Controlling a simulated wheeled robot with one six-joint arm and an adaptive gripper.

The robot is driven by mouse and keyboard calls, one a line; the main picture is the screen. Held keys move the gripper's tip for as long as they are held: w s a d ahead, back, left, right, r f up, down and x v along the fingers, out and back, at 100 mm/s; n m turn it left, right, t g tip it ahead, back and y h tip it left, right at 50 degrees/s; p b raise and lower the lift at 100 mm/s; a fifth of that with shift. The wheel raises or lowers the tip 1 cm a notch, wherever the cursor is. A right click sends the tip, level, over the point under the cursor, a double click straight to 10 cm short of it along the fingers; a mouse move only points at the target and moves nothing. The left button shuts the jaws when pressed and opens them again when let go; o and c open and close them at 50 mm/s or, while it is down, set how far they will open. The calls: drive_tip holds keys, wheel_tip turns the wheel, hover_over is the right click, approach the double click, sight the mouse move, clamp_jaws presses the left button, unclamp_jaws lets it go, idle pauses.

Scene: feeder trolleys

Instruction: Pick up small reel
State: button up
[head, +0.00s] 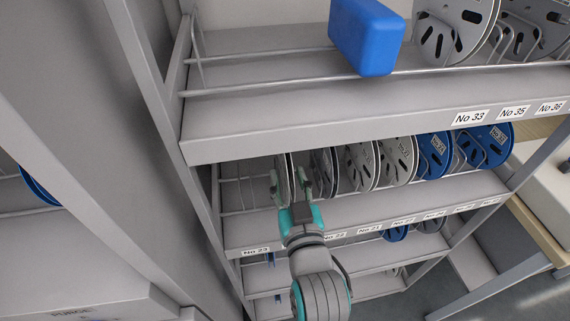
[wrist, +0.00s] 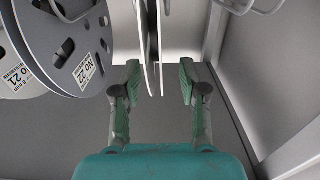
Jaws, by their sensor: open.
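A small grey reel (head: 284,168) stands upright, nearly edge-on, at the left of the middle shelf's row of reels. In the wrist view, its thin flanges (wrist: 148,45) show edge-on between my fingers. My gripper (head: 291,180) is open, with one finger on each side of this reel; it also shows in the wrist view (wrist: 160,84). A gap shows between the flanges and each finger pad in the wrist view. The reel's lower part and its label are not visible.
Just right of my gripper stand grey reels (head: 359,166), then blue reels (head: 435,154). Reel No 22 (wrist: 62,45) is close to my left finger. The upper shelf (head: 320,108) overhangs, holding a blue box (head: 365,37). A rack post (head: 200,190) stands at left.

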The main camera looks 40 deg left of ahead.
drive_tip(key=shift+x, duration=2.6)
drive_tip(key=shift+w+d+f, duration=0.1)
drive_tip(key=shift+w+d, duration=0.05)
clamp_jaws()
